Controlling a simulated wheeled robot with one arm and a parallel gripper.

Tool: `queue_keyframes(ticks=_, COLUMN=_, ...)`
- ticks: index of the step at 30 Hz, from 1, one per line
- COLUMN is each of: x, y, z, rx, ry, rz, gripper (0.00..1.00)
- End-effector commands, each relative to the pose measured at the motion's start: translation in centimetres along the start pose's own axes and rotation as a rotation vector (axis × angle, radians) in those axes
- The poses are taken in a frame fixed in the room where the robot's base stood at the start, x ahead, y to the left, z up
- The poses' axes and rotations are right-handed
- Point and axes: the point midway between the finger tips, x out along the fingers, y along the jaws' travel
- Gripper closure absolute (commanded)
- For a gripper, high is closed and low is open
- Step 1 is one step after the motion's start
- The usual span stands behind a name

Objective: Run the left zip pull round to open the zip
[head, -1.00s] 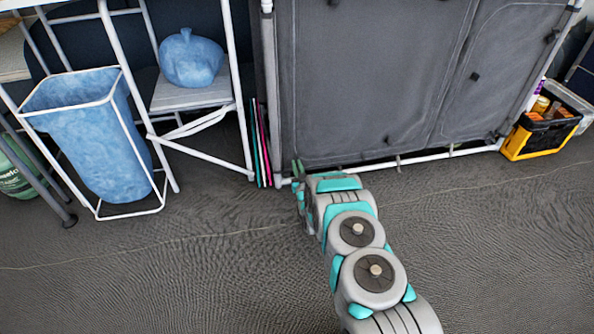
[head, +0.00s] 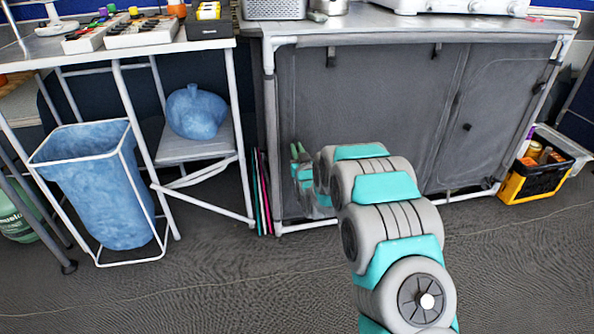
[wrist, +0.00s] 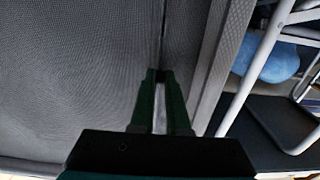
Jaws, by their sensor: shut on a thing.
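The grey fabric cabinet (head: 385,105) stands ahead with its front panel facing me. My gripper (head: 297,152) is at the left edge of this front, part way up from the bottom rail. In the wrist view its two green fingers (wrist: 160,76) are closed on a small dark tab, the left zip pull (wrist: 160,74), mostly hidden between the tips. The zip line (wrist: 162,35) runs from the tips toward the top of that picture, close to the cabinet's edge strip (wrist: 222,60). I cannot tell how far the fabric is parted behind the fingers.
A white-framed shelf with a blue bag (head: 196,111) and a blue bin (head: 97,190) stand to the left. Thin coloured boards (head: 262,195) lean beside the cabinet. A black and yellow crate (head: 537,175) sits at the right. The floor in front is clear.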

Motion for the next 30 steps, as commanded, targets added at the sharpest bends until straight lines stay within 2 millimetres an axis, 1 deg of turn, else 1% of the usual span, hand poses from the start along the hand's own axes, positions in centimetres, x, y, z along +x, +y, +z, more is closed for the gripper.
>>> queue_keyframes(ticks=1, x=0.0, y=0.0, z=-2.4, rx=-0.001, ry=0.011, rz=-0.001, gripper=1.00)
queue_keyframes(ticks=5, x=0.0, y=0.0, z=-6.9, rx=-0.001, ry=0.011, rz=0.000, gripper=1.00)
queue_keyframes(ticks=6, x=0.0, y=0.0, z=-8.4, rx=-0.002, ry=0.013, rz=0.000, gripper=1.00)
queue_keyframes(ticks=8, x=0.0, y=0.0, z=-10.4, rx=-0.002, ry=0.009, rz=0.000, gripper=1.00)
queue_keyframes(ticks=9, x=0.0, y=0.0, z=-11.9, rx=-0.002, ry=0.013, rz=0.000, gripper=1.00)
queue_keyframes(ticks=12, x=0.0, y=0.0, z=-15.3, rx=-0.001, ry=0.012, rz=0.000, gripper=1.00)
queue_keyframes(ticks=18, x=-0.1, y=0.0, z=-21.0, rx=0.000, ry=0.009, rz=0.000, gripper=1.00)
queue_keyframes(ticks=21, x=0.0, y=0.0, z=-23.2, rx=-0.001, ry=0.009, rz=0.000, gripper=1.00)
queue_keyframes(ticks=24, x=0.0, y=0.0, z=-24.8, rx=-0.001, ry=0.006, rz=0.000, gripper=1.00)
queue_keyframes(ticks=27, x=0.0, y=0.0, z=-26.0, rx=-0.001, ry=0.006, rz=0.000, gripper=1.00)
queue_keyframes(ticks=30, x=0.0, y=0.0, z=-26.7, rx=0.000, ry=0.005, rz=0.000, gripper=1.00)
